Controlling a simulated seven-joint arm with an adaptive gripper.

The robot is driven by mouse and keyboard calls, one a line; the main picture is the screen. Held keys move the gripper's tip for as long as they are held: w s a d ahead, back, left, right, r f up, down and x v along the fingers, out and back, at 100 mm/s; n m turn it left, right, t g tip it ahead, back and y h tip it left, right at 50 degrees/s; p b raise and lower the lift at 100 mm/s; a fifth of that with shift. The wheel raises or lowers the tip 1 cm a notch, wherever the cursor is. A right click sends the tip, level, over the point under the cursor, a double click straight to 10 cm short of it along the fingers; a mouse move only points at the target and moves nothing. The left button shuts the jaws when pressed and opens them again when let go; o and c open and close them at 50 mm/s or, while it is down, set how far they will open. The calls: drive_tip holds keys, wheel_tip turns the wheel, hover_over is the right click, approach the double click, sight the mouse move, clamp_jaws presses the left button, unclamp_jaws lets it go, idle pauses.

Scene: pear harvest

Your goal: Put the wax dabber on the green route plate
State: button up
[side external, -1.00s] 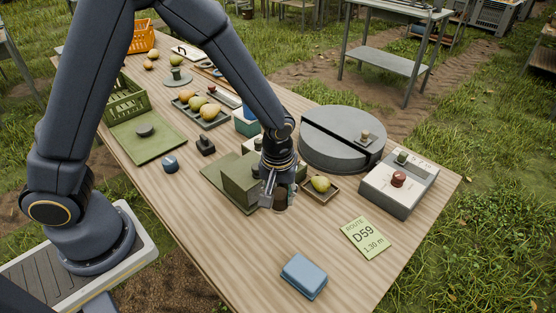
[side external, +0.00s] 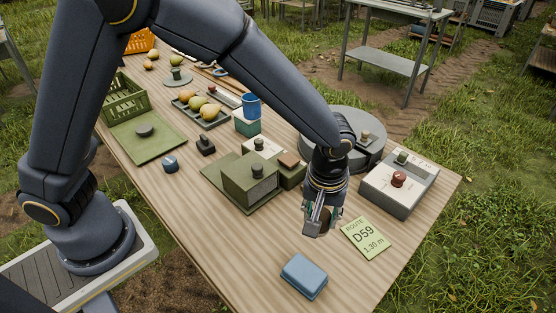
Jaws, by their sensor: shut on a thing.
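The green route plate (side external: 364,237), printed "ROUTE D59 1.30 m", lies flat on the right part of the table. My gripper (side external: 321,226) is just left of the plate, above the table and apart from the plate. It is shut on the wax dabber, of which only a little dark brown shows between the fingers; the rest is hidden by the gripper.
A blue box (side external: 304,277) lies in front of my gripper. A grey control box (side external: 399,185) with a red knob stands behind the plate. A round grey drum (side external: 368,150) and an olive box (side external: 250,183) stand behind and left. Bare wood surrounds the plate.

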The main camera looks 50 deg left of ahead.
drive_tip(key=w+d+f, duration=0.2)
drive_tip(key=w+f, duration=0.1)
drive_tip(key=w+d+f, duration=0.1)
drive_tip(key=w+f, duration=0.2)
drive_tip(key=w, duration=0.1)
drive_tip(key=w+d+f, duration=0.2)
drive_tip(key=w+f, duration=0.1)
drive_tip(key=w, duration=0.1)
drive_tip(key=shift+w+d+f, duration=0.15)
drive_tip(key=shift+w+d, duration=0.1)
drive_tip(key=shift+d, duration=0.05)
drive_tip(key=shift+w+d+f, duration=0.1)
drive_tip(key=shift+w+f, duration=0.05)
drive_tip(key=shift+f, duration=1.55)
drive_tip(key=shift+f, duration=0.1)
drive_tip(key=o, duration=1.1)
